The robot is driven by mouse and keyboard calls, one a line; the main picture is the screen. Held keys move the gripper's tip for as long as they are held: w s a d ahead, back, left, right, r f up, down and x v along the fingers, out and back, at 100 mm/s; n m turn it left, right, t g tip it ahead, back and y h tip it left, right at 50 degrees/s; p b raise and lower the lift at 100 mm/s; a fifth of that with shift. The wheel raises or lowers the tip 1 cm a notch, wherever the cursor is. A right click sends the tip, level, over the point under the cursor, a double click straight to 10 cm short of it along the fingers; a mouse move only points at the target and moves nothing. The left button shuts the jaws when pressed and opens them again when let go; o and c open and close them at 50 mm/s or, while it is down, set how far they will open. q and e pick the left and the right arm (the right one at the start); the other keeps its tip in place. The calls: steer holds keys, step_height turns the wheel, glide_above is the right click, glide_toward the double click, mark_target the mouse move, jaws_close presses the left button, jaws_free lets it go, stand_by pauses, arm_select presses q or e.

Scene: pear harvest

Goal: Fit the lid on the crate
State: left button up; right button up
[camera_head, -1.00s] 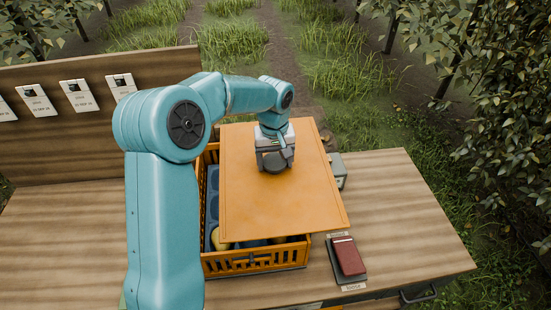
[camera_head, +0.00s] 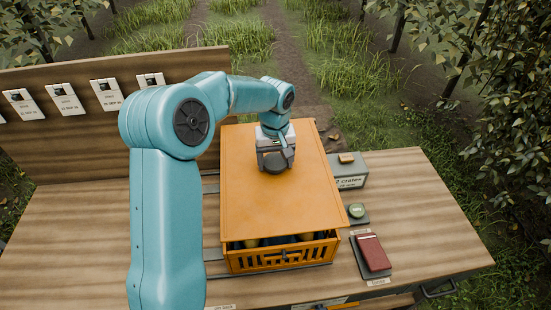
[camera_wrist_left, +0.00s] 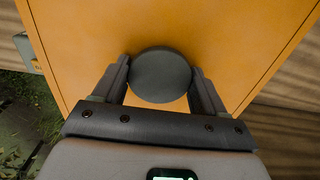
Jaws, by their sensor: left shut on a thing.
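The orange lid (camera_head: 275,205) is over the orange crate (camera_head: 282,258) on the table and covers most of its top. Pears show dimly through the gap at the crate's near side; I cannot tell whether the lid touches the rim all round. My left gripper (camera_head: 276,168) is above the lid, shut on its round dark knob, which shows between the fingers in the left wrist view (camera_wrist_left: 160,75). The lid (camera_wrist_left: 225,35) fills most of that view. My right gripper is not in view.
Right of the crate are a grey box (camera_head: 350,180) marked crates, a small round green item (camera_head: 357,210) and a dark red booklet (camera_head: 372,252) on a dark pad. A back board (camera_head: 110,140) with several cards stands at the left. The table's right front is clear.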

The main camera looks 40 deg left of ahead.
mark_target(273, 176)
arm_select(q)
steer(key=shift+s+a+r, duration=0.15)
steer(key=shift+s, duration=0.05)
steer(key=shift+s+r+p, duration=0.1)
steer(key=shift+r+p, duration=0.05)
steer(key=shift+p, duration=0.3)
steer(key=shift+f+b, duration=2.05)
steer(key=shift+f, duration=0.9)
steer(key=shift+f+b, duration=0.6)
steer(key=shift+b, duration=0.05)
steer(key=o, duration=1)
